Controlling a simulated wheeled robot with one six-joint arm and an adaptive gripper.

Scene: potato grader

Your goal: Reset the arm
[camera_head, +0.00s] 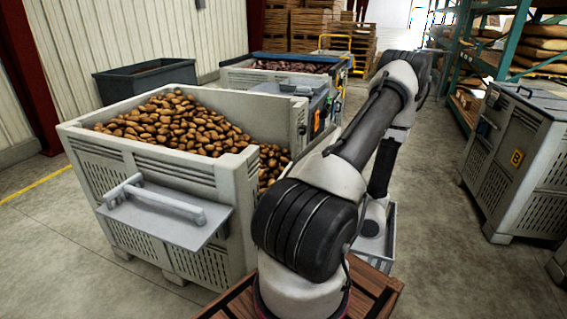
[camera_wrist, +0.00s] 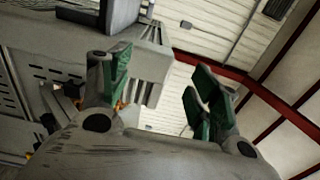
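My gripper (camera_wrist: 160,92) shows in the wrist view with its two green-padded fingers spread apart and nothing visible between them. In the head view my arm rises from the lower middle, bends at an elbow at the upper right and comes back down; my gripper cannot be made out there. The wrist view is tilted, with a grey slotted crate side at the left and the pale wall and red beams at the right.
A grey crate (camera_head: 150,165) full of potatoes stands left of my arm, with a handled shelf (camera_head: 165,215) on its front. Behind are another filled crate (camera_head: 265,78) and a dark bin (camera_head: 145,82). A lidded crate marked B (camera_head: 515,160) stands right.

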